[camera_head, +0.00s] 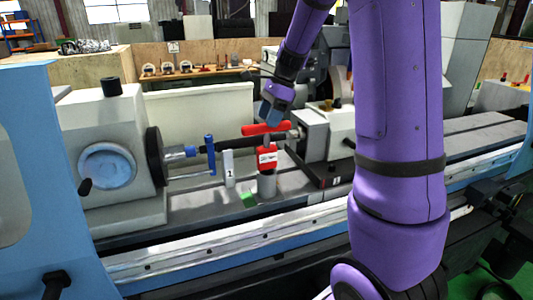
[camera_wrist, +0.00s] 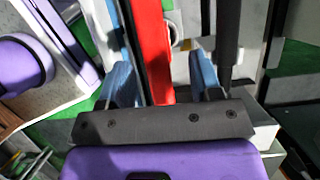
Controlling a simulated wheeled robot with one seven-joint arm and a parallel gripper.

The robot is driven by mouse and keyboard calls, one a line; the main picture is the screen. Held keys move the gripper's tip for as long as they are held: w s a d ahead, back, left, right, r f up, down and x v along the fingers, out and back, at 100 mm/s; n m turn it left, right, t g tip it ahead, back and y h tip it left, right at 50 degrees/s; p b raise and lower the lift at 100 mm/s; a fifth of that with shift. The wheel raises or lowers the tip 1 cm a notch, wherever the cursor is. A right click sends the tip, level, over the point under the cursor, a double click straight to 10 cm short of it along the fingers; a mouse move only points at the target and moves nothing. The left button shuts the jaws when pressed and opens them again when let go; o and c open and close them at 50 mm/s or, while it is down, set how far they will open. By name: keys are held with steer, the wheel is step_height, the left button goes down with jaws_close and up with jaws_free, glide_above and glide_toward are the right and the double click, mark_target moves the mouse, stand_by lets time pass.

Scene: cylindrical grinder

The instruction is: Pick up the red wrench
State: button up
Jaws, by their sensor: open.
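The red wrench (camera_head: 266,128) shows as a level red bar in the head view, at the top of a red upright part with a white label (camera_head: 267,159) on a grey cylinder (camera_head: 267,184). I cannot tell how bar and upright join. My gripper (camera_head: 271,112) is just above the bar, pointing down, and partly hides it. In the wrist view the red wrench (camera_wrist: 154,45) runs lengthwise between the two blue fingers of my gripper (camera_wrist: 161,68). The fingers are open, with gaps at both sides of the red bar.
A blue T-shaped handle (camera_head: 210,155) and a white block marked 1 (camera_head: 229,169) stand left of the cylinder. The grinder's headstock (camera_head: 108,140) is at left, the tailstock (camera_head: 326,136) at right. A green piece (camera_head: 249,199) lies by the cylinder's foot.

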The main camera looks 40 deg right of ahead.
mark_target(264, 131)
steer(key=x, duration=0.5)
steer(key=shift+s+d, duration=0.1)
steer(key=shift+s, duration=0.15)
steer(key=shift+c, duration=0.2)
jaws_close()
